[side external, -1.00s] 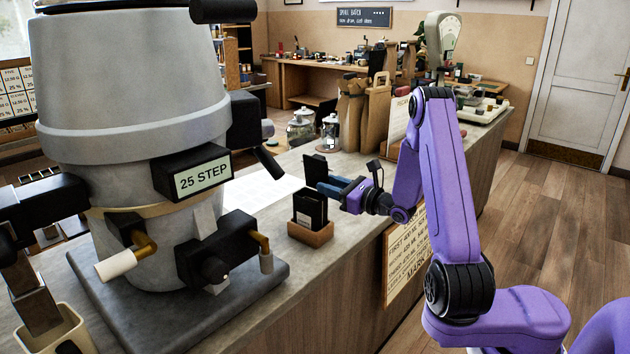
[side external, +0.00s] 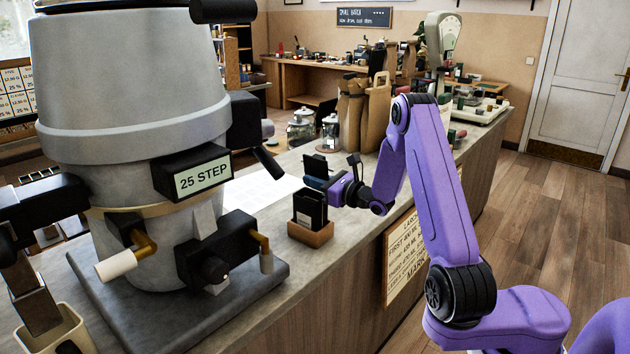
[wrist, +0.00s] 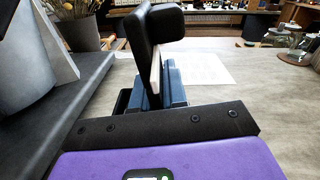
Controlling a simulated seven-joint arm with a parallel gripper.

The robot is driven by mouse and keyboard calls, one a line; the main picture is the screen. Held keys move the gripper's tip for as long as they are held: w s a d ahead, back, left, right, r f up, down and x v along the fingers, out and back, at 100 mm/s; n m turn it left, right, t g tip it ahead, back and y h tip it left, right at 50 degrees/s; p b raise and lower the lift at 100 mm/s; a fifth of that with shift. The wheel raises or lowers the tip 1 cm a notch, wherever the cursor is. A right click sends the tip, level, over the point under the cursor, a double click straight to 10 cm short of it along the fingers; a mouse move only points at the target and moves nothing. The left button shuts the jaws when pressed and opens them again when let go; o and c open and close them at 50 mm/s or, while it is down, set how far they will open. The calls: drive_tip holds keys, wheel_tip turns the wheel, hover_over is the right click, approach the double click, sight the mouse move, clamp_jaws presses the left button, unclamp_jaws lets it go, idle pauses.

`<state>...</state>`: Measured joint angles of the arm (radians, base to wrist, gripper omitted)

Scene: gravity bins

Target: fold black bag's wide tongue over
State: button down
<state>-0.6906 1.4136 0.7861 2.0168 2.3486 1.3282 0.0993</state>
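A black bag (side external: 311,212) with a pale label stands upright in a small wooden holder (side external: 310,236) on the counter. A flat black piece (side external: 315,165) stands above it; I cannot tell whether it is the bag's wide tongue. My gripper (side external: 316,183) is just above the bag, its blue fingers against or close beside the flat piece. In the wrist view, the blue fingers (wrist: 173,88) show beside a thin cream strip (wrist: 156,75) and tall black shapes (wrist: 138,42). My gripper's body hides most of the bag there, and the finger gap is unclear.
A large grey machine (side external: 130,90) labelled "25 STEP" stands left of the bag on a dark slab (side external: 250,290). White paper (side external: 262,190) lies behind the bag. Glass jars (side external: 302,125), paper bags (side external: 378,115) and a scale (side external: 440,60) stand farther along the counter.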

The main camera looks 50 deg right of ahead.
drive_tip(key=n, duration=0.2)
drive_tip(key=a+n, duration=0.1)
drive_tip(key=n, duration=0.1)
drive_tip(key=shift+a+f+n, duration=0.1)
drive_tip(key=shift+n, duration=0.2)
idle(0.3)
drive_tip(key=c, duration=1.2)
unclamp_jaws()
drive_tip(key=shift+c, duration=0.2)
